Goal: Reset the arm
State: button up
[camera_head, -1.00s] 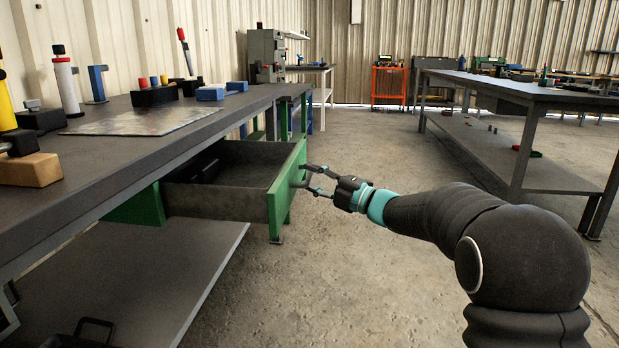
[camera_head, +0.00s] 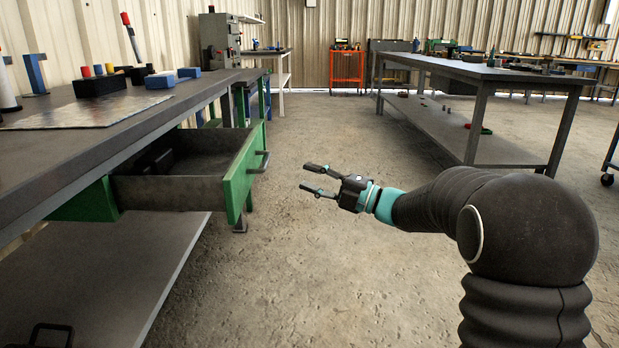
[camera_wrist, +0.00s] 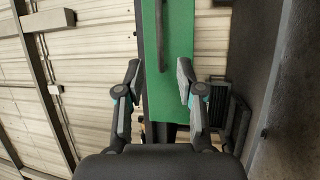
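My gripper (camera_head: 317,179) is open and empty. It hangs over the concrete floor, to the right of the pulled-out drawer and apart from its handle (camera_head: 262,161). The drawer has a green front (camera_head: 240,178) and dark grey walls, and it stands open under the left workbench. A dark object (camera_head: 160,160) lies inside it, partly in shadow. In the wrist view, my two fingers (camera_wrist: 158,88) are spread, with the green drawer front (camera_wrist: 172,60) and its dark handle (camera_wrist: 163,35) beyond them.
The left workbench (camera_head: 50,165) holds a patterned plate (camera_head: 85,112), a black block (camera_head: 100,86) and blue blocks (camera_head: 160,80). Its lower shelf (camera_head: 130,265) reaches out below the drawer. Another workbench (camera_head: 470,70) stands at the right. The floor between the benches is clear.

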jog(key=w+d+f+m+t+h, duration=0.7)
jog(key=w+d+f+m+h, duration=0.15)
jog(key=m, duration=0.35)
jog(key=s+d+f+m+g+h+p, duration=0.2)
jog(key=s+d+f+m+g+h, duration=0.15)
jog(key=s+d+m+h, duration=0.7)
jog(key=s+d+r+m+g+h+p, duration=0.1)
jog(key=s+d+m+g+p, duration=0.2)
jog(key=s, duration=0.9)
jog(key=s+d+m+g+p, duration=0.1)
jog(key=s+m+g, duration=0.3)
jog(key=s, duration=0.9)
jog(key=s+a+r+m+t+y+p, duration=0.1)
jog(key=s+a+r+m+t+p, duration=0.1)
jog(key=s+r, duration=0.6)
jog(key=shift+s+a+p, duration=0.25)
jog(key=shift+s+p, duration=0.25)
jog(key=shift+p, duration=0.2)
